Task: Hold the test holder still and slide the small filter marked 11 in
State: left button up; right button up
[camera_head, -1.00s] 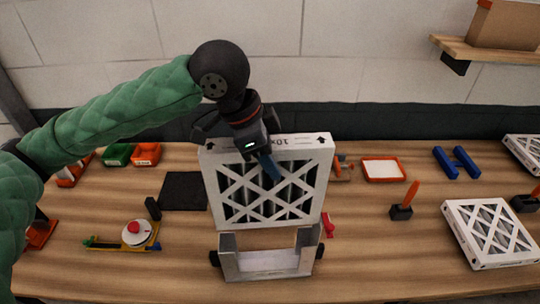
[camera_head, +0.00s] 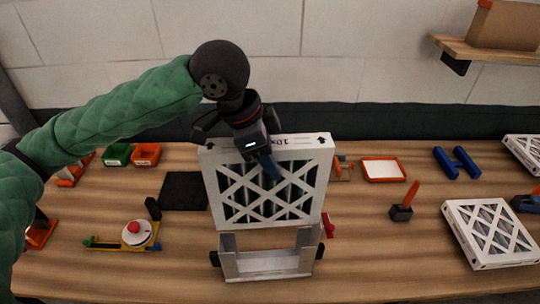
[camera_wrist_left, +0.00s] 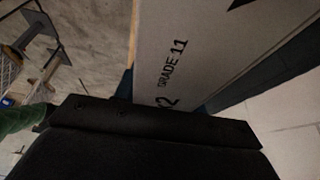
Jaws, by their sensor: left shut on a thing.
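My left gripper (camera_head: 268,165) is shut on the top edge of a white-framed filter (camera_head: 225,190) with a criss-cross grille. It holds the filter upright. In the left wrist view the filter's edge (camera_wrist_left: 200,50) reads "GRADE 11". The test holder (camera_head: 268,276), a pale open-topped frame with dark knobs on its sides, stands on the table just below the filter in the head view. The filter's lower edge appears at the tops of the holder's uprights; whether it has entered them I cannot tell. My right gripper is not clearly seen, and no hand visibly grips the holder.
Another white filter (camera_head: 490,232) lies at the right, with a dark block with an orange handle (camera_head: 401,212) nearby. A dark mat (camera_head: 183,190), a yellow fixture with a red knob (camera_head: 130,236) and small bins (camera_head: 146,154) are at the left. A red-rimmed tray (camera_head: 383,169) lies behind.

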notch_tip(320, 180, up, 6)
jog(key=w+a+n+t, duration=0.1)
jog(key=w+n, duration=0.1)
jog(key=w, duration=0.1)
jog(key=n+g, duration=0.7)
jog(key=n, duration=1)
send_near(319, 251)
jog(key=f, duration=0.1)
jog(key=w+d+f, duration=0.1)
jog(key=shift+w+f+y, duration=0.25)
jog(key=shift+f+y, duration=0.1)
jog(key=shift+y, duration=0.05)
jog(key=shift+n+g, duration=0.3)
jog(key=shift+s+a+f, duration=0.15)
jog(key=shift+a+f, duration=0.15)
jog(key=shift+a, duration=1.45)
jog(key=shift+s+a+f, duration=0.1)
jog(key=shift+a+f, duration=0.15)
jog(key=shift+a, duration=1.45)
jog(key=shift+s+a+f, duration=0.15)
jog(key=shift+a+f, duration=0.15)
jog(key=shift+a, duration=1.45)
jog(key=c, duration=0.7)
